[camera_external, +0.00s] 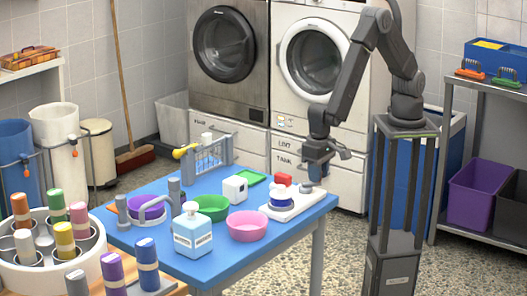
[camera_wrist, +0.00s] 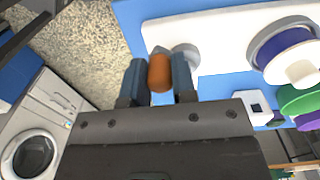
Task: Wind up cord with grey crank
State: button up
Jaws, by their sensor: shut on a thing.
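My gripper (camera_wrist: 160,78) is shut on an orange-brown upright handle (camera_wrist: 160,72), one finger on each side. The handle appears to belong to the grey crank (camera_wrist: 187,54), whose round grey hub shows just beyond it on the white base plate (camera_wrist: 228,34). A spool (camera_wrist: 283,45) with a blue-purple winding and a white top stands on the same plate, to the right. In the external view my gripper (camera_external: 317,172) is low over the right end of the white plate (camera_external: 303,206), beside the spool (camera_external: 281,200). The cord itself cannot be made out clearly.
The winder stands near the right edge of the blue table (camera_external: 262,252). Washing machines (camera_external: 317,65) are behind.

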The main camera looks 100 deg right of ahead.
jog(key=shift+d, duration=0.2)
jog(key=shift+w+d, duration=0.1)
jog(key=shift+w+d, duration=0.55)
jog(key=shift+d, duration=0.25)
jog(key=o, duration=1.5)
jog(key=shift+s, duration=0.1)
notch_tip(320, 180, up, 10)
jog(key=shift+r, duration=0.1)
dwell(0.3)
